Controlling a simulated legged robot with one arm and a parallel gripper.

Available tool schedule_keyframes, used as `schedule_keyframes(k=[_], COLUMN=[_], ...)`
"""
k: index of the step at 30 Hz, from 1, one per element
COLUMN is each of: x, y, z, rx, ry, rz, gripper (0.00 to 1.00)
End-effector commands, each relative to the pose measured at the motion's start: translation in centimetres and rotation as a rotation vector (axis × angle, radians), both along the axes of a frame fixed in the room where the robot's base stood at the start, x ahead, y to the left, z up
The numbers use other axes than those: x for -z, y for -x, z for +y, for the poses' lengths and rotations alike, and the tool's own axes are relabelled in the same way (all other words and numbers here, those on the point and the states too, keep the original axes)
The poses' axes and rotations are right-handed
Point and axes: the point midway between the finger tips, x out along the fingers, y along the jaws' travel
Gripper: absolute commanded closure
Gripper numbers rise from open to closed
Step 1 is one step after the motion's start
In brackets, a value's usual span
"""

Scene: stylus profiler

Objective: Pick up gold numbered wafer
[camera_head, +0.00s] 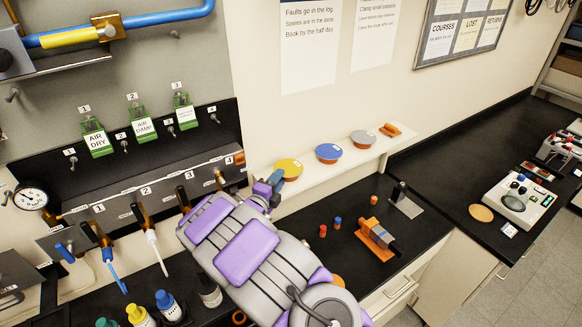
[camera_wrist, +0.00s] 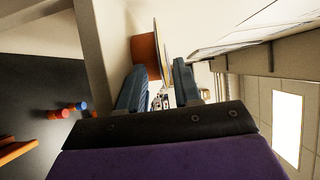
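Nothing is visibly gripped.
A blue wafer (camera_head: 328,152) and a grey wafer (camera_head: 362,138) stand farther right on the shelf (camera_head: 335,168). Below, the black bench holds an orange-based device (camera_head: 376,238) and small red and blue pieces. Valves and bottles (camera_head: 168,304) crowd the left. A round gold-brown disc (camera_head: 481,213) lies at right.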

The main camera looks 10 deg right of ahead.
Motion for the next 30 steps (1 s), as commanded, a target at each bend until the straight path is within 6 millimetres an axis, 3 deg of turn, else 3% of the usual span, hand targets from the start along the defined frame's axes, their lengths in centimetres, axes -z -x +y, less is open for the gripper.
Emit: schedule_keyframes(k=[8,18,30], x=[-0.08,-0.13,-0.03], y=[-0.33,-0.24,-0.29], z=[0.02,-0.54,0.01], rx=[-0.002,-0.001,-0.002], ry=[0.0,-0.005,0.0], rz=[-0.004,-0.004,-0.001], gripper=[0.67,0.99,1.0])
